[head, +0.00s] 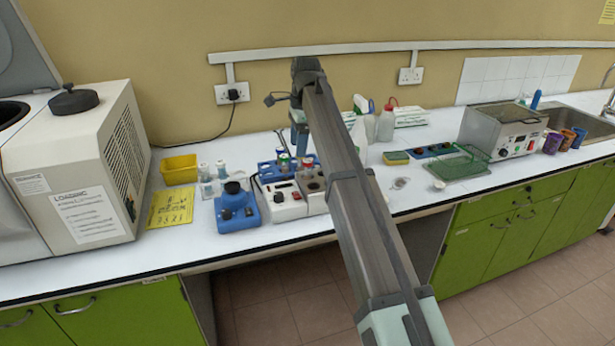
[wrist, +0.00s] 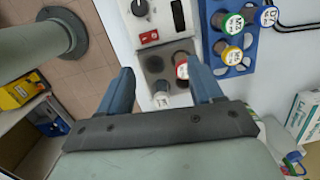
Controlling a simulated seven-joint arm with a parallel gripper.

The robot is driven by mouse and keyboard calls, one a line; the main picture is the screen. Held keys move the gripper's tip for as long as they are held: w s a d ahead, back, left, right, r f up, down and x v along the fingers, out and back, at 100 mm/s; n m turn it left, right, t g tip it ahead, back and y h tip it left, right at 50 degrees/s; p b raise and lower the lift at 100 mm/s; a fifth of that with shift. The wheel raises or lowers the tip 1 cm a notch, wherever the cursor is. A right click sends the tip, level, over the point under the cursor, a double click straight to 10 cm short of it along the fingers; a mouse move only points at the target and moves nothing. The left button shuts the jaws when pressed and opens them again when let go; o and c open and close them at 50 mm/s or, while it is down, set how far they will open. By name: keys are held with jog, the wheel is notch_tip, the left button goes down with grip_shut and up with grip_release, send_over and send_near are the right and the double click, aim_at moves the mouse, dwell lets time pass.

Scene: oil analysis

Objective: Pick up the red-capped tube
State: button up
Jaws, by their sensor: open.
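The red-capped tube (wrist: 182,70) shows in the wrist view from above, with a white label on its cap. It appears to stand in the metal block of a white bench device (wrist: 150,36), and the right finger partly hides it. A white-topped tube (wrist: 161,100) shows below it, between the fingers. My gripper (wrist: 158,66) is open and empty, its fingers spread over the device. The red cap lies beside the inner side of the right finger; I cannot tell whether they touch. In the head view my gripper (head: 298,146) hangs over the rack area.
A blue rack (wrist: 247,50) beside the device holds green-, blue- and yellow-capped tubes. In the head view, a blue instrument (head: 237,207) stands left of the white device (head: 284,201). A yellow tray (head: 179,170) and small bottles (head: 206,174) stand further left. A white box (wrist: 304,112) lies right of my gripper.

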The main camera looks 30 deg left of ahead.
notch_tip(320, 180, up, 2)
jog(key=m, duration=0.1)
send_over(308, 161)
jog(key=h, duration=0.1)
jog(key=shift+t, duration=0.4)
jog(key=f, duration=0.7)
jog(key=shift+d+f, duration=0.15)
jog(key=shift+d, duration=0.15)
jog(key=shift+a+f, duration=0.2)
jog(key=shift+f, duration=1.35)
jog(key=shift+a+f, duration=0.2)
jog(key=shift+f, duration=1.3)
jog(key=c, duration=1.1)
jog(key=shift+r, duration=0.1)
